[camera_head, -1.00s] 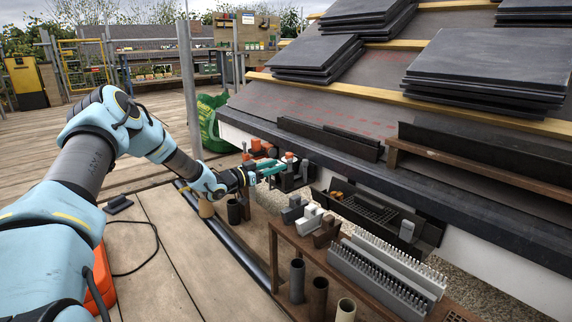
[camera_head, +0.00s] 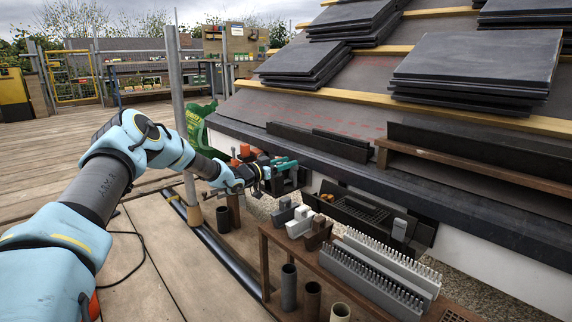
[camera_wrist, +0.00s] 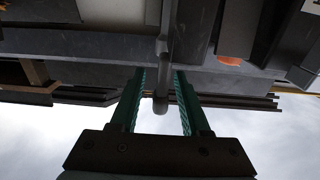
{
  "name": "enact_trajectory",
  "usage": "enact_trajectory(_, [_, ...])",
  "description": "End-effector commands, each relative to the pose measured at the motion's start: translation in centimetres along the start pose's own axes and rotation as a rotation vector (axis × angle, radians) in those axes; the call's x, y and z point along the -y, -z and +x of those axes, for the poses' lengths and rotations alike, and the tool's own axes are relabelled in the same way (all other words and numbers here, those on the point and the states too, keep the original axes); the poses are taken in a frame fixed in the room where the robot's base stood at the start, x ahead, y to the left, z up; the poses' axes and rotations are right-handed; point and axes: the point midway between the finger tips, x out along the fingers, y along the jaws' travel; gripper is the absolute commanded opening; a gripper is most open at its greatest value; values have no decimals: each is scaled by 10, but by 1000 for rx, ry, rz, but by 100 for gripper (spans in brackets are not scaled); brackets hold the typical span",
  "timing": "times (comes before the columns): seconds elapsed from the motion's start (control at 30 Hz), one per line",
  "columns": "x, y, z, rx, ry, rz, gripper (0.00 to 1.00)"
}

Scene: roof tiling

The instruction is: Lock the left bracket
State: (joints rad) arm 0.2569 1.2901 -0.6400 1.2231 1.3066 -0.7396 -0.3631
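My gripper (camera_head: 284,163) has green fingers and sits just under the roof's dark front edge in the head view. In the wrist view, my gripper (camera_wrist: 160,100) is open, with its fingers apart. A narrow grey bar with a rounded end (camera_wrist: 161,104) hangs between the fingers. It may be part of the left bracket, but I cannot tell, nor whether a finger touches it. In the head view the bracket cannot be made out behind my gripper.
The dark roof edge (camera_head: 330,167) runs close above my gripper. A wooden bench (camera_head: 264,262) with grey and white blocks and comb strips stands to the right. A metal post (camera_head: 181,100) stands left of my gripper. A black tray (camera_head: 340,214) lies beyond the bench.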

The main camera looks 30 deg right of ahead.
Motion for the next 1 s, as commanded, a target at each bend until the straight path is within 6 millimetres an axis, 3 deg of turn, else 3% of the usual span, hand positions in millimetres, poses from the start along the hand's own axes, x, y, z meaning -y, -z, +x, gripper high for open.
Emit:
enact_trajectory(0.03, [0, 0, 0, 0, 0, 0, 40])
enact_trajectory(0.4, [0, 0, 0, 0, 0, 0, 0])
enact_trajectory(1.0, [-1, 0, 0, 0, 0, 30, 0])
